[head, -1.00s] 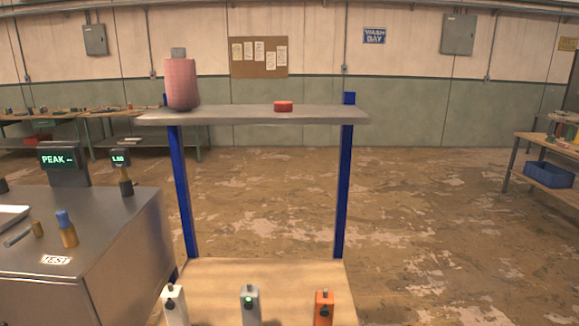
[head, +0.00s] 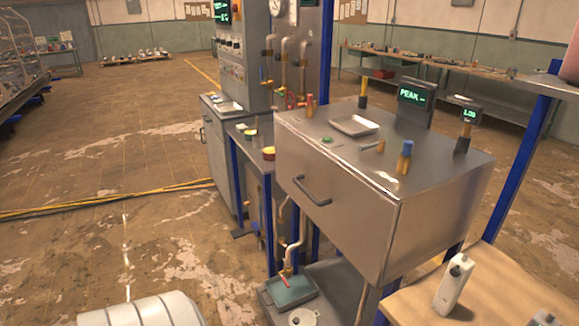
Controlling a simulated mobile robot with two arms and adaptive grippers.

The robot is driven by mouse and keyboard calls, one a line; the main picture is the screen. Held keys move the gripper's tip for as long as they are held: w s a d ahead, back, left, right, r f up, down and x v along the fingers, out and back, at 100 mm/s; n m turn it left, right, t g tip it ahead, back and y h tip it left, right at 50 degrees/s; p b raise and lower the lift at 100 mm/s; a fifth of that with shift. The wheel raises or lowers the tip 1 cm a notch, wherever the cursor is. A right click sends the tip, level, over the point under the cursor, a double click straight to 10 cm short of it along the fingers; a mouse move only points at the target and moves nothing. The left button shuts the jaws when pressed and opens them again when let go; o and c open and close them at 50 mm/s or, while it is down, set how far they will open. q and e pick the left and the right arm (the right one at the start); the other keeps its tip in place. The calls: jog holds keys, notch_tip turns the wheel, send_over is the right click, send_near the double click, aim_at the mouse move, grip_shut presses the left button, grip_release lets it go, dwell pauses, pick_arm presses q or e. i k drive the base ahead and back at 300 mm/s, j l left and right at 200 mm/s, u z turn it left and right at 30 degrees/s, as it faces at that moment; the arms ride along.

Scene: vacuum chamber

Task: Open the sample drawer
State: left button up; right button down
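A steel cabinet (head: 338,228) stands right of centre in the head view. Its front carries a dark bar handle (head: 313,191), and the front looks closed. A second dark handle (head: 203,135) shows on a steel cabinet (head: 216,150) farther back. I cannot tell from a label which front is the sample drawer.
On the steel cabinet's top are a shallow tray (head: 354,125), a green button (head: 327,139), a PEAK display (head: 415,95) and small tools. A wooden-topped table (head: 415,304) stands at right. Open floor (head: 130,235) lies left, with yellow cables (head: 90,210) across it.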

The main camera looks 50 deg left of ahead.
aim_at(359, 220)
jog(key=u, duration=1.5)
